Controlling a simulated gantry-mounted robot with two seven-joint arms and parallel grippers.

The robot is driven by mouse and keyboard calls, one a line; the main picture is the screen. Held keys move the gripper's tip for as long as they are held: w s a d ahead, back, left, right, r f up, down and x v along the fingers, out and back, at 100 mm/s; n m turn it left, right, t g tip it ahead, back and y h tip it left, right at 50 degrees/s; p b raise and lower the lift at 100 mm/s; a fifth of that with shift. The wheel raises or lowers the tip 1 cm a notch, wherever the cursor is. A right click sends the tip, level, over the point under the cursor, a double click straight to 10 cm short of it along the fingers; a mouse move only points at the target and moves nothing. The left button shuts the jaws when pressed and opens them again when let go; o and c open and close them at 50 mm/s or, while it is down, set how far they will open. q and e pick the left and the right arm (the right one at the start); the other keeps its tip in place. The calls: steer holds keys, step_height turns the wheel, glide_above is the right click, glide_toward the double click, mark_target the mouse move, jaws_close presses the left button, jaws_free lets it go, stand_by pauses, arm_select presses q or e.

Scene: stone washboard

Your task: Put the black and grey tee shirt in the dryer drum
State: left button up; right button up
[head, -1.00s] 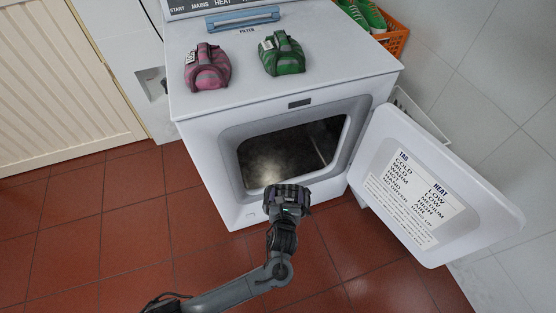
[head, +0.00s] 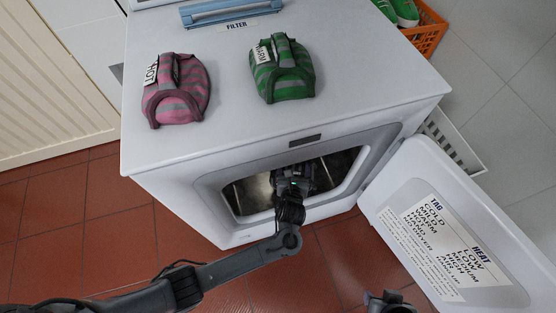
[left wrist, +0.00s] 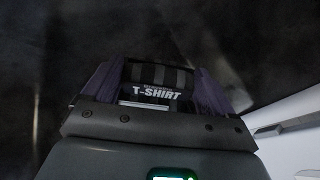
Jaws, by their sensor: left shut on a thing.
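The black and grey tee shirt (left wrist: 157,77), a folded bundle with a "T-SHIRT" label, shows in the left wrist view between the fingers of my left gripper (head: 293,178). My left gripper is shut on it. In the head view the gripper reaches through the open front of the dryer (head: 190,160), and the shirt is hidden there. The dark metal dryer drum (head: 250,195) shows around the gripper, and drum wall fills most of the left wrist view. A dark part of my right gripper (head: 390,302) shows at the bottom edge; its fingers are not clear.
The dryer door (head: 445,230) hangs open to the right. A pink-grey bundle (head: 176,92) and a green-grey bundle (head: 283,70) sit on the dryer top, with a blue filter (head: 230,12) behind. An orange basket (head: 425,35) holds green shoes. Red floor tiles lie in front.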

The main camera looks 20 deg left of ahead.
arm_select(q)
steer(key=w+a+f+b, duration=0.1)
steer(key=a+f+b, duration=0.1)
steer(key=w+a+f+b, duration=0.2)
steer(key=a, duration=0.1)
steer(key=w+a+f+b, duration=0.2)
steer(key=shift+a, duration=0.25)
steer(key=f+b, duration=0.4)
steer(key=shift+w+a+f, duration=0.2)
steer(key=shift+w+a, duration=0.15)
steer(key=o, duration=1.4)
steer(key=shift+f, duration=0.1)
